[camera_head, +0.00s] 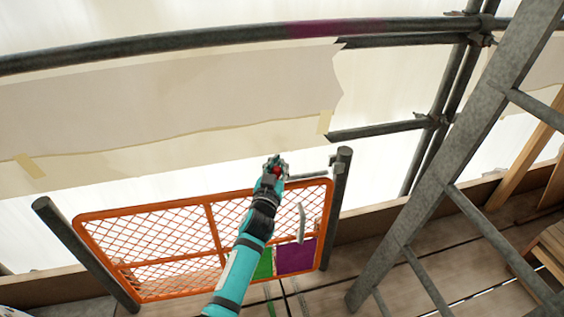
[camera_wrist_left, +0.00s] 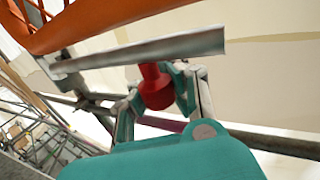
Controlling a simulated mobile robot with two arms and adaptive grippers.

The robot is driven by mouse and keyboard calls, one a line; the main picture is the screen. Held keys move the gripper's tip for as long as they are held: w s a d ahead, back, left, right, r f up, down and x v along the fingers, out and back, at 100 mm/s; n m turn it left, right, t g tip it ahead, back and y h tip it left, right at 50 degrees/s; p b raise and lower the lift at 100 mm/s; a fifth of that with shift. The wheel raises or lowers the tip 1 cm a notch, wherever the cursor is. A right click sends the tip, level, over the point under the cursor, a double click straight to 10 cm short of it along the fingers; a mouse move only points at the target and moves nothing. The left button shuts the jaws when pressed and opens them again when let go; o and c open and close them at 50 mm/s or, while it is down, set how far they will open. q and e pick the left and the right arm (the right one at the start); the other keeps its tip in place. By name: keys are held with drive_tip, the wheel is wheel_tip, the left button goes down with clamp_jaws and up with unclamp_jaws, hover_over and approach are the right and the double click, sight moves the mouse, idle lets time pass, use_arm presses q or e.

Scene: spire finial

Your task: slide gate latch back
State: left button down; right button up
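The orange mesh gate (camera_head: 208,232) stands between two dark posts. The grey latch bar (camera_head: 308,175) lies along its top right edge; in the left wrist view the bar (camera_wrist_left: 140,54) crosses the upper part, with one free end. A red knob (camera_head: 276,170) sits on the bar and shows more clearly in the left wrist view (camera_wrist_left: 154,88). My left gripper (camera_head: 275,164) is at the knob, and in the left wrist view its fingers (camera_wrist_left: 160,95) lie on both sides of it, seemingly closed against it. My right gripper is not in view.
The right gate post (camera_head: 336,210) has a small bracket near its top. A grey scaffold ladder (camera_head: 430,190) leans at the right. A long rail (camera_head: 220,37) and pale sheeting run behind. The plank floor (camera_head: 400,275) is partly clear right of the gate.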

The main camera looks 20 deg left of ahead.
use_arm(q)
drive_tip(key=c, duration=1)
unclamp_jaws()
drive_tip(key=shift+a, duration=0.15)
drive_tip(key=shift+c, duration=0.2)
drive_tip(key=s+d, duration=0.1)
drive_tip(key=s, duration=1.1)
drive_tip(key=shift+d, duration=0.25)
drive_tip(key=shift+c, duration=0.2)
